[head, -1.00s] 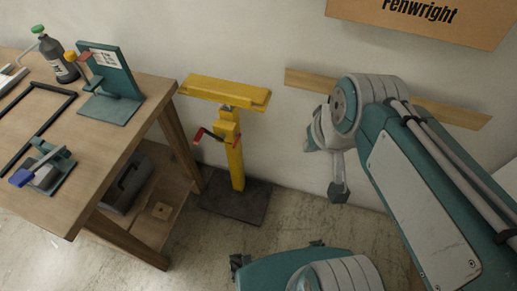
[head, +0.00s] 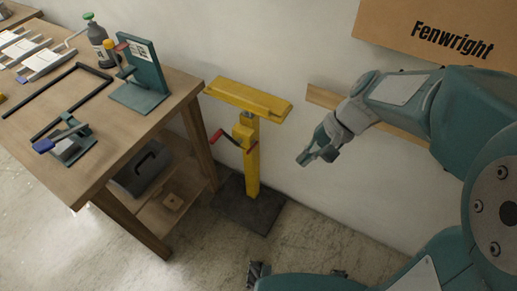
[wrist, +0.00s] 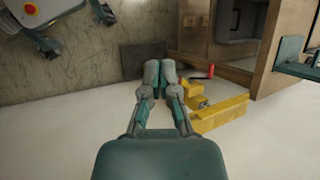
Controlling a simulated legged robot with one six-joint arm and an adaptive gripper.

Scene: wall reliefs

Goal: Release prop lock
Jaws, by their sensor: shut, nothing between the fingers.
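The yellow prop (head: 252,165) stands upright on a dark base plate, with a wide yellow head (head: 248,98) on top near the wall. Its lock lever (head: 224,138), with a red grip, sticks out to the left of the post below the head. My gripper (head: 304,160) is to the right of the post, apart from it, pointing down and left. In the wrist view my gripper (wrist: 162,66) has its fingers together and empty. There the yellow prop (wrist: 215,110) is upside down to the right of the fingers, and the red grip (wrist: 211,71) shows behind them.
A wooden workbench (head: 165,105) stands left of the prop, with a teal stand (head: 144,80), a clamp (head: 68,142) and a bottle (head: 98,38) on it. A dark toolbox (head: 140,168) sits on its lower shelf. A wooden rail (head: 322,98) runs along the wall behind my arm.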

